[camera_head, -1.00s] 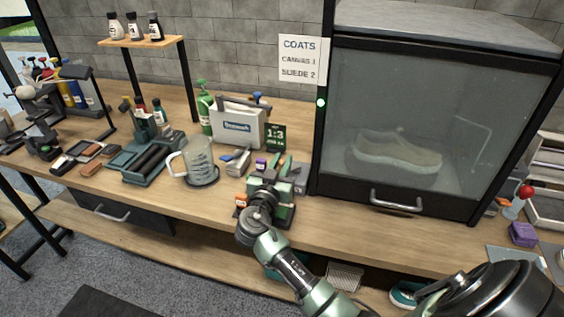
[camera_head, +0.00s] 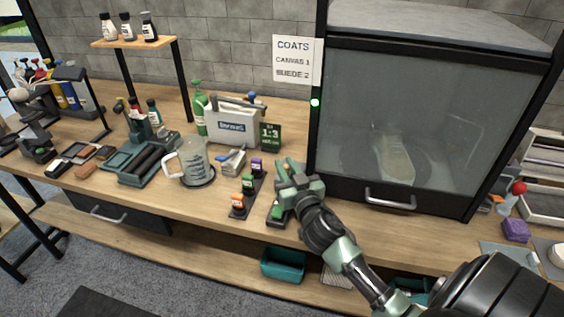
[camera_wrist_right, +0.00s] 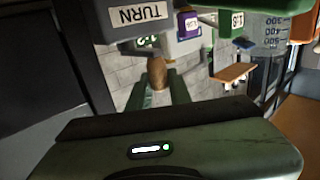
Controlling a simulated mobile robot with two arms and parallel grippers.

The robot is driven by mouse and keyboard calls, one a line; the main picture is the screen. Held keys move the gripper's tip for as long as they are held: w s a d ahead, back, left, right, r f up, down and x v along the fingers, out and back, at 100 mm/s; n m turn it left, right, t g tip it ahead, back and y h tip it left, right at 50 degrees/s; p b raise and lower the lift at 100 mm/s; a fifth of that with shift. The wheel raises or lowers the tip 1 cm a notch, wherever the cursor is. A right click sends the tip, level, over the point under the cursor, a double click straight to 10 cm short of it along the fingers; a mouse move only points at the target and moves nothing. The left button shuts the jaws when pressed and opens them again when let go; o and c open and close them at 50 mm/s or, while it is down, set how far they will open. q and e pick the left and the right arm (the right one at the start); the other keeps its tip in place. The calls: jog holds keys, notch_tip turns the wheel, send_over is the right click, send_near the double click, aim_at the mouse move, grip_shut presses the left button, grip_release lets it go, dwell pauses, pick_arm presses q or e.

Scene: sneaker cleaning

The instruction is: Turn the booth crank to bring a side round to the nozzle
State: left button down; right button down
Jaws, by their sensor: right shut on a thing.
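The booth (camera_head: 440,95) stands at the right of the bench with its glass front down. Behind the hazy glass, the pale sneaker (camera_head: 396,156) stands with one end toward the front. My right gripper (camera_head: 288,172) is at the booth's lower left. In the right wrist view its fingers (camera_wrist_right: 158,92) are shut on the brown crank knob (camera_wrist_right: 157,74), near a grey part with a TURN label (camera_wrist_right: 140,15). In the head view my gripper hides the knob and most of the crank. I cannot make out the nozzle. My left gripper is out of view.
A measuring jug (camera_head: 193,163) and a white caddy (camera_head: 232,125) are farther left. A COATS sign (camera_head: 296,60) hangs beside the booth. A teal bin (camera_head: 284,264) sits on the lower shelf.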

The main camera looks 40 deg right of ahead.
jog(key=shift+s+d+n+t+y+p, duration=0.25)
jog(key=shift+n+y, duration=0.2)
jog(key=shift+y, duration=0.25)
jog(key=shift+s+n+t+y+p, duration=0.15)
jog(key=shift+n+y+p, duration=0.25)
jog(key=shift+y, duration=0.3)
jog(key=c, duration=1.3)
grip_release()
